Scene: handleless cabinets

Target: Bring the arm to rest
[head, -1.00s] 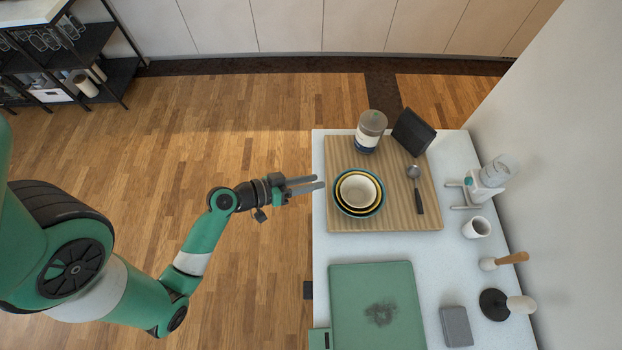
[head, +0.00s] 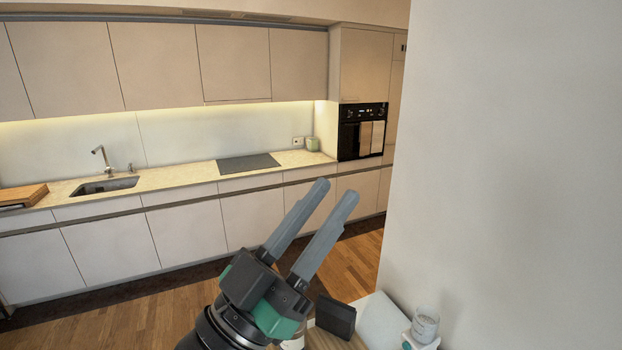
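My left gripper (head: 318,219) is in the lower middle of the head view, close to the camera. Its two grey fingers point up and to the right, with a gap between them and nothing in it. It is open and empty, in front of the cabinets and above the near end of the side counter. My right gripper is not in the picture.
Pale handleless cabinets (head: 200,235) line the far wall, with a sink (head: 105,185), a cooktop (head: 248,163) and an oven (head: 362,131). A bare wall (head: 510,170) fills the right. A dark block (head: 335,318) and a glass jar (head: 425,325) stand at the bottom. Wooden floor lies between.

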